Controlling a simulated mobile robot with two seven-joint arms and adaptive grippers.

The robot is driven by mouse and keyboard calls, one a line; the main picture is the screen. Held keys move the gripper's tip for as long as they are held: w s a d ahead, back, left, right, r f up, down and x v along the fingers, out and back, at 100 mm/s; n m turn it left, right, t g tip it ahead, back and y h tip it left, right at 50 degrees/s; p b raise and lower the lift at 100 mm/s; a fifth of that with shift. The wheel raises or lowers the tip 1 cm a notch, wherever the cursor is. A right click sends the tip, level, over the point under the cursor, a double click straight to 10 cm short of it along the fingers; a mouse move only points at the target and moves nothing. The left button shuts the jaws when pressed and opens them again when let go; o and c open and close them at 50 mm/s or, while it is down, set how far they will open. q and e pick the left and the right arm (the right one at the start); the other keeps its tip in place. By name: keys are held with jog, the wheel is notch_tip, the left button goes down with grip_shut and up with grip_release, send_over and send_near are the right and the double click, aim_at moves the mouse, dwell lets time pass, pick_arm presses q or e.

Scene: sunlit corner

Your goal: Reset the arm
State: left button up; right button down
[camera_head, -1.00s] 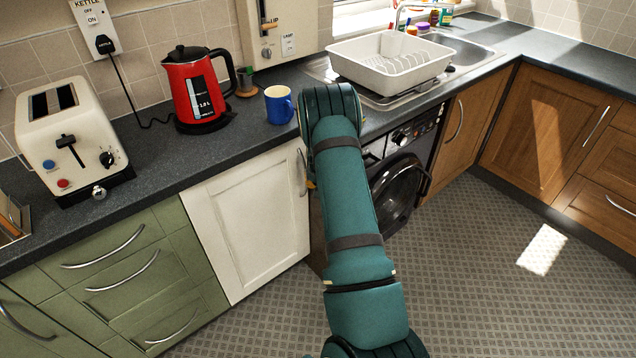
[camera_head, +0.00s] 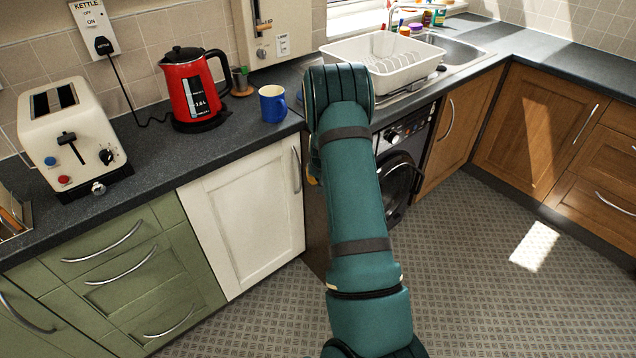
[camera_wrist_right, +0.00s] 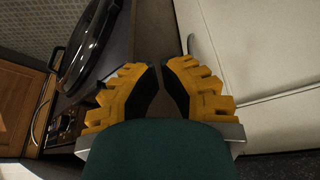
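My right arm (camera_head: 355,200), teal with dark bands, rises from the bottom of the head view to a rounded joint in front of the worktop edge. Its gripper is almost wholly hidden behind the arm there, with only a bit of yellow showing. In the right wrist view the right gripper (camera_wrist_right: 161,68) has two yellow fingers with black pads. The fingertips are a small gap apart, with nothing held between them. The gripper hangs in front of the cabinet fronts, below worktop height. My left gripper is in neither view.
A blue mug (camera_head: 272,104) stands on the worktop just left of the arm. A red kettle (camera_head: 190,92) and cream toaster (camera_head: 72,140) stand further left. A white dish rack (camera_head: 385,62) is behind the arm. The washing machine (camera_head: 402,175) is close right; open floor (camera_head: 470,270) lies right.

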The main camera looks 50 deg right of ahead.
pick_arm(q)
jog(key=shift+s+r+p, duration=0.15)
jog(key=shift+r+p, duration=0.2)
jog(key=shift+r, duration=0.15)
pick_arm(e)
jog(key=v, duration=0.4)
jog(key=shift+s+d+r, duration=0.1)
jog(key=shift+s+d, duration=0.15)
